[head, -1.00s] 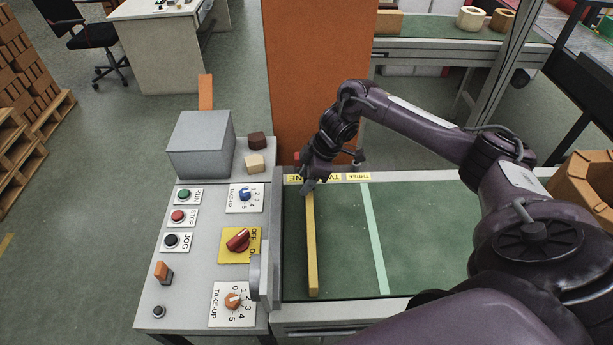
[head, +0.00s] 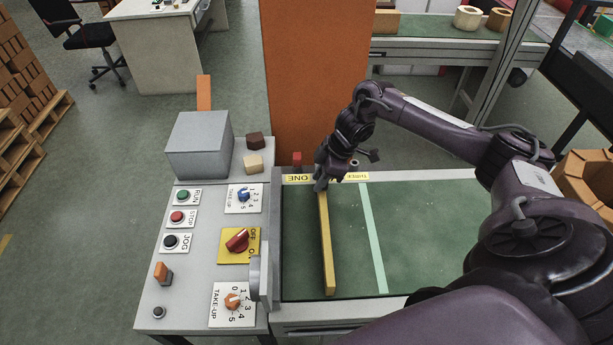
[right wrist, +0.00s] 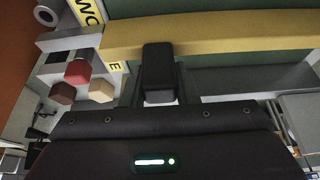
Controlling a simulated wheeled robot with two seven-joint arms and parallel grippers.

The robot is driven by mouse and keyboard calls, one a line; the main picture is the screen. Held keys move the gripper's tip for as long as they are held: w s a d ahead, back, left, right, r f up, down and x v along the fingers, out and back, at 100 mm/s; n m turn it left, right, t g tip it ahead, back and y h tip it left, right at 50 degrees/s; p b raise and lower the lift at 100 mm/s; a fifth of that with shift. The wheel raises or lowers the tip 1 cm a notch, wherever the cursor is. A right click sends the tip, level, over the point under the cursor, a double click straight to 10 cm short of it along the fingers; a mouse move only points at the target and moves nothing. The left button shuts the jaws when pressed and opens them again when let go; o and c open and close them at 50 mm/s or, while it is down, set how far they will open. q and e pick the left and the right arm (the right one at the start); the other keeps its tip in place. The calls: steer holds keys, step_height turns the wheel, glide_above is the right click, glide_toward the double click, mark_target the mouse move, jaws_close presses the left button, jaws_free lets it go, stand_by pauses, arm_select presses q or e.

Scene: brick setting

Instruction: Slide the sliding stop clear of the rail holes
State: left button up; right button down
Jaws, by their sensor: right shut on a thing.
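A long yellow bar (head: 327,245), which looks like the sliding stop, lies lengthwise across the green belt (head: 430,240), left of a pale green stripe. My right gripper (head: 321,186) is shut on the bar's far end. In the right wrist view the yellow bar (right wrist: 215,42) runs across the top, with a dark finger (right wrist: 158,72) against it. The far end of the bar is partly hidden by the gripper. I cannot make out the rail holes. My left gripper is not in view.
A grey control panel (head: 200,285) with buttons and knobs stands left of the belt. A small red block (head: 297,158) is at the belt's far edge, by yellow labels (head: 355,176). An orange column (head: 318,80) rises behind. The belt right of the stripe is clear.

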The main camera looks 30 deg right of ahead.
steer(key=s+d, duration=0.4)
steer(key=d, duration=0.2)
steer(key=s+d, duration=0.3)
steer(key=d, duration=0.4)
steer(key=s+d, duration=0.4)
steer(key=d, duration=0.2)
steer(key=shift+s+d+r, duration=0.1)
steer(key=shift+s+d, duration=0.1)
steer(key=shift+s, duration=0.15)
steer(key=c, duration=1.1)
jaws_free()
steer(key=b+v, duration=0.2)
steer(key=v, duration=0.5)
steer(key=shift+s+d+r+b, duration=0.1)
steer(key=shift+s+r+b, duration=0.05)
steer(key=shift+r+b, duration=0.2)
